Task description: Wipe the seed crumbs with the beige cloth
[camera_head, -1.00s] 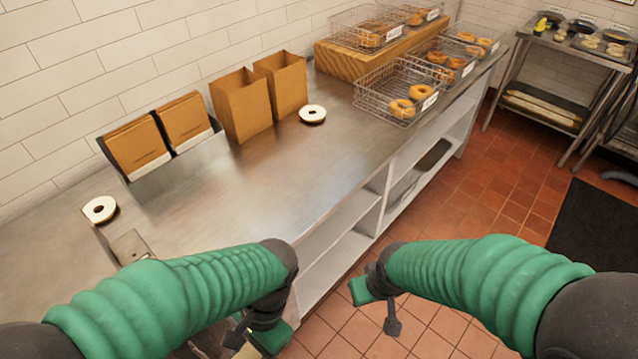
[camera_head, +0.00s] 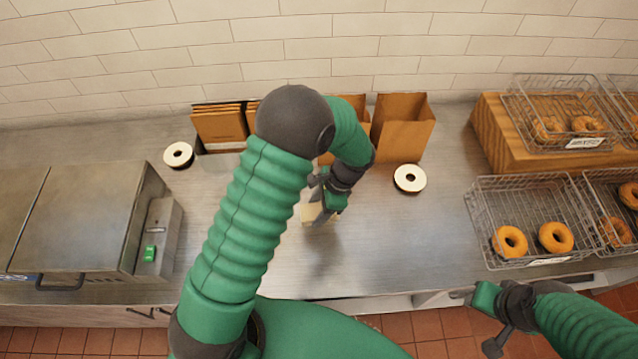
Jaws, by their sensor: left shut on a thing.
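My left gripper (camera_head: 322,207) is over the steel counter (camera_head: 400,240), in front of the paper bags. It is shut on the beige cloth (camera_head: 308,213), which shows as a small pale piece at its fingertips. I cannot tell whether the cloth touches the counter. No seed crumbs can be made out; my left arm covers part of the counter. My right gripper (camera_head: 478,298) is at the counter's front edge at lower right, apart from the cloth. Its jaws are too small and turned to read.
Open brown bags (camera_head: 403,127) stand behind my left gripper. Folded bags (camera_head: 220,125) are at back left. A steel appliance (camera_head: 75,225) is at left. A wire basket of bagels (camera_head: 525,222) and a wooden riser (camera_head: 490,125) are at right.

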